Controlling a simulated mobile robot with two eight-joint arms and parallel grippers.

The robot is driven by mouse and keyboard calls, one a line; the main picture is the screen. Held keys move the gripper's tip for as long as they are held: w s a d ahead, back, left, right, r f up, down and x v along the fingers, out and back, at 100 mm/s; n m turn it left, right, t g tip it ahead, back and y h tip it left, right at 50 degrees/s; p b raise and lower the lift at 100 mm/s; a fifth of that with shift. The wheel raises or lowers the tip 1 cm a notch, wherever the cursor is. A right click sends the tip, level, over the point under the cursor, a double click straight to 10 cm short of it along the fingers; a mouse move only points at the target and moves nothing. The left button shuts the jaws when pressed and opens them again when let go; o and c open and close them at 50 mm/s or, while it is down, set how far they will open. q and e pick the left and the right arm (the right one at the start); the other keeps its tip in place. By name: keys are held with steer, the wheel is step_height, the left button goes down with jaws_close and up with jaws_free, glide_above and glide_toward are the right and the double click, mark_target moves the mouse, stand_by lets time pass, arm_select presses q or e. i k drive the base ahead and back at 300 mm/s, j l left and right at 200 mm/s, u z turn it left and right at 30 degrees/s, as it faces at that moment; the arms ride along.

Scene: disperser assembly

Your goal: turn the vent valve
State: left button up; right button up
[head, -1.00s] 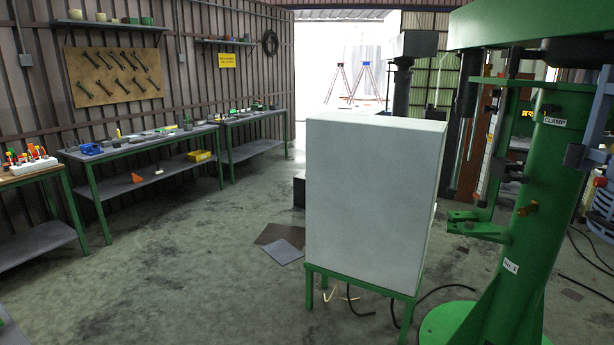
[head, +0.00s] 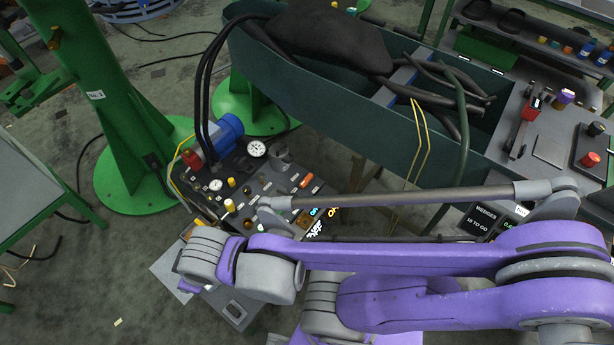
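A dark control panel (head: 262,183) stands low at the middle left of the head view. It carries a blue motor (head: 226,131), a white-faced gauge (head: 257,149), a smaller gauge (head: 215,185), yellow knobs and an orange handle (head: 306,181). I cannot tell which of these small fittings is the vent valve; it may be hidden. My purple and grey arm reaches in from the right and covers the panel's near side. No fingertips can be made out on it, so my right gripper is not in view. My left gripper is not in view either.
A long dark green trough (head: 330,115) with black hoses stands behind the panel. A green column (head: 110,100) with a round foot is at left, beside a grey-topped table (head: 35,195). A bench with a red button (head: 590,159) is at right. Cables lie on the floor.

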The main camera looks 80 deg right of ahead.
mark_target(306, 180)
steer(key=z, duration=2.7)
steer(key=i+l+u, duration=0.1)
steer(key=u, duration=1.6)
steer(key=l, duration=1.4)
steer(key=k, duration=0.05)
